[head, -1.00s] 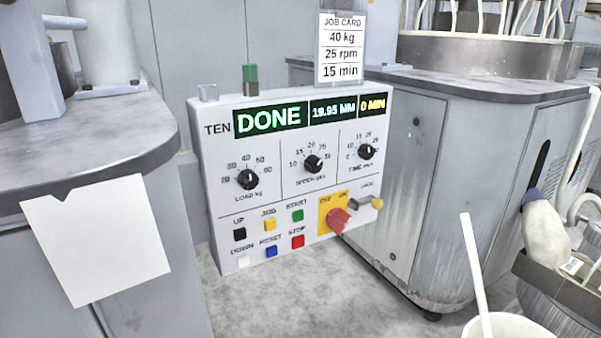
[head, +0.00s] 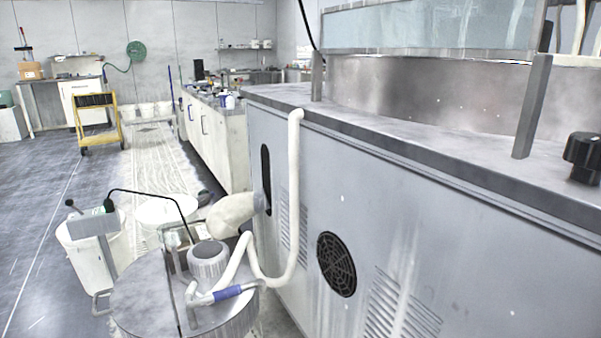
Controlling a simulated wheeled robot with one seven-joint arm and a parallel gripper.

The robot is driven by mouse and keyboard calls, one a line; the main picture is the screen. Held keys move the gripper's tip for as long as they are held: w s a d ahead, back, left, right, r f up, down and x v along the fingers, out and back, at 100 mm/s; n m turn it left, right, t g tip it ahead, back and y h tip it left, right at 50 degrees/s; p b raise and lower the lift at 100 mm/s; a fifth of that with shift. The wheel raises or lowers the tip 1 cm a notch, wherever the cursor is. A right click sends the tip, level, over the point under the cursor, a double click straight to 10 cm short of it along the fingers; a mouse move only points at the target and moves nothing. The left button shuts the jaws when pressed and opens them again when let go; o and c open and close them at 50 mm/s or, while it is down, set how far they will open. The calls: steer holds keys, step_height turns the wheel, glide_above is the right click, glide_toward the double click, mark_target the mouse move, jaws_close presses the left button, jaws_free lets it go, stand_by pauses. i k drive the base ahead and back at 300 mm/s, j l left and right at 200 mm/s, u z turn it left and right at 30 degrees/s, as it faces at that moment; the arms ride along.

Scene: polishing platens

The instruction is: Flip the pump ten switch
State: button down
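No switch labelled for pump ten can be read in the head view. A grey metal drum (head: 140,292) stands at the lower left, with a round collar (head: 208,258) and a pale hose (head: 296,190) running from it up the side of the grey machine cabinet (head: 310,150). My gripper is not in view.
A black knob (head: 584,158) is at the cabinet's right. White buckets (head: 165,212) stand behind the drum. A yellow cart (head: 97,120) and a bench (head: 215,130) are farther back. Open floor (head: 45,220) lies at the left.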

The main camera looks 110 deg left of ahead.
mark_target(69, 202)
steer(key=u, duration=4.85)
steer(key=i+j, duration=0.2)
steer(key=i, duration=0.3)
steer(key=i+j+z, duration=0.1)
steer(key=i, duration=0.4)
steer(key=i+j, duration=0.35)
steer(key=i, duration=0.15)
steer(key=i+j+z, duration=0.1)
steer(key=i+j, duration=0.15)
steer(key=i, duration=0.25)
steer(key=i+j, duration=0.3)
steer(key=i, duration=0.2)
steer(key=i+j+z, duration=0.1)
steer(key=i+j, duration=0.2)
steer(key=i, duration=0.2)
